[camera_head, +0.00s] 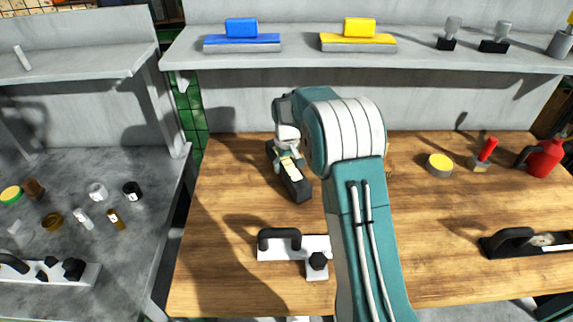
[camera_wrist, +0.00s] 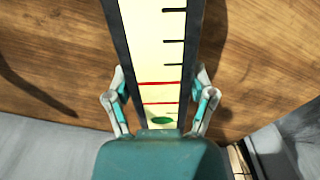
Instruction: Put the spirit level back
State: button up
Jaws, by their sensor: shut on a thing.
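The spirit level (camera_wrist: 152,60) is a long dark bar with a pale yellow face, black and red marks and a green spot near my gripper. My gripper (camera_wrist: 160,78) is shut on it, one finger along each long side. In the head view the dark spirit level (camera_head: 296,188) is at the back of the wooden bench, left of my arm, and my gripper (camera_head: 288,155) is over its far part. I cannot tell whether it touches the bench. My arm hides part of the bench.
The wooden bench (camera_head: 225,200) holds a white tool with a black handle (camera_head: 285,245), a yellow-topped tin (camera_head: 439,165), a red-handled brush (camera_head: 485,155) and a red can (camera_head: 543,158). Blue (camera_head: 242,42) and yellow (camera_head: 358,42) blocks stand on the shelf (camera_head: 290,62) above.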

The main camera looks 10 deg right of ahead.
aim_at(287, 163)
jog(key=shift+f, duration=0.4)
dwell(0.3)
jog(key=o, duration=1.3)
jog(key=shift+c, duration=0.2)
jog(key=shift+f, duration=0.15)
notch_tip(287, 163, up, 8)
jog(key=shift+w+f, duration=0.1)
jog(key=shift+f, duration=0.1)
